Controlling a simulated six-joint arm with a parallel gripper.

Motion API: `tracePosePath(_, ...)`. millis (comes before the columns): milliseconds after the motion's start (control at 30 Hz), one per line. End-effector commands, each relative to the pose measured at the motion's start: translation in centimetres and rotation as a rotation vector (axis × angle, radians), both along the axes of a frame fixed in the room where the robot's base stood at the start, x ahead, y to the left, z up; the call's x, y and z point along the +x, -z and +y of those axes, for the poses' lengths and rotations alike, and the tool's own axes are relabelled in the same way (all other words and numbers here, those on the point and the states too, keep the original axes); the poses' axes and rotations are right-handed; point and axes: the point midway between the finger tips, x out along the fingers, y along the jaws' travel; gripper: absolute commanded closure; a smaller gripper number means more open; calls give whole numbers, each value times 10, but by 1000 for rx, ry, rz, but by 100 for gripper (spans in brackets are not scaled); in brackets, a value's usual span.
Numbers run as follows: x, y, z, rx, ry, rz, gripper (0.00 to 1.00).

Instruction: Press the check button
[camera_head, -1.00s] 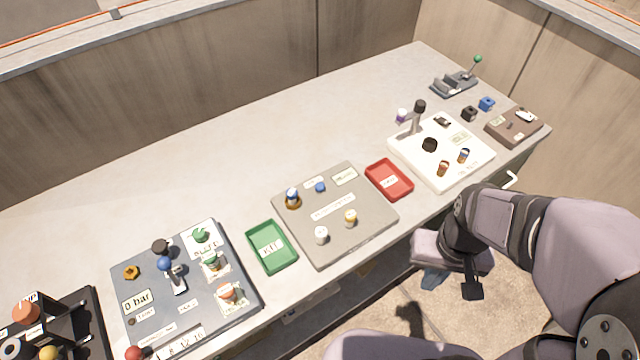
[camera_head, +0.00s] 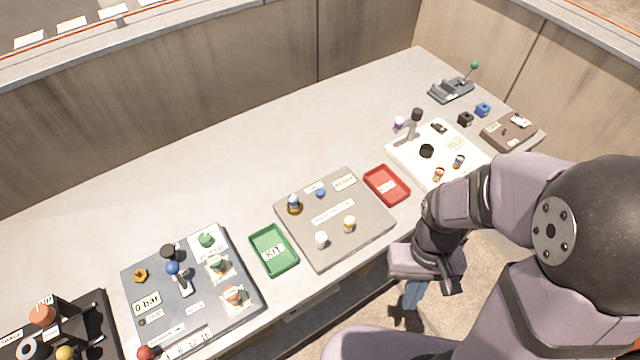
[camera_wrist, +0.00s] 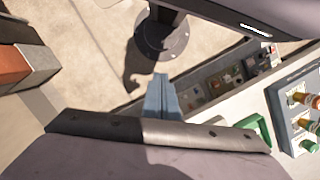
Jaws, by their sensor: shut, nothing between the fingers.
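My gripper (camera_head: 411,297) hangs over the floor in front of the counter, to the right of and below the grey board, with its blue-grey fingers pointing down. It is shut and empty. The fingers also show in the wrist view (camera_wrist: 162,98), over the floor near the counter's edge. I cannot read which button is labelled check. The grey board (camera_head: 365,236) carries a small blue button (camera_head: 320,193), a blue-topped knob (camera_head: 294,203), a white knob (camera_head: 321,240) and a yellow-and-white knob (camera_head: 349,224). My gripper touches none of them.
A green tray (camera_head: 291,266) and a red tray (camera_head: 371,176) flank the grey board. A dark board (camera_head: 205,318) with knobs and a lever lies left. A white board (camera_head: 405,157) lies right, partly hidden by my arm. The counter's back strip (camera_head: 230,150) is clear.

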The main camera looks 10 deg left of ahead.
Motion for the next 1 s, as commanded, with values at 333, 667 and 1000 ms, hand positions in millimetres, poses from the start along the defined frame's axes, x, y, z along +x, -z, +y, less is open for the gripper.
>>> tracePosePath(333, 50, 17, -2, -100, -361, 35, 100)
tracePosePath(667, 187, 50, 47, -57, -844, -312, 100)
tracePosePath(1000, 286, 11, 147, 95, -1274, -730, 100)
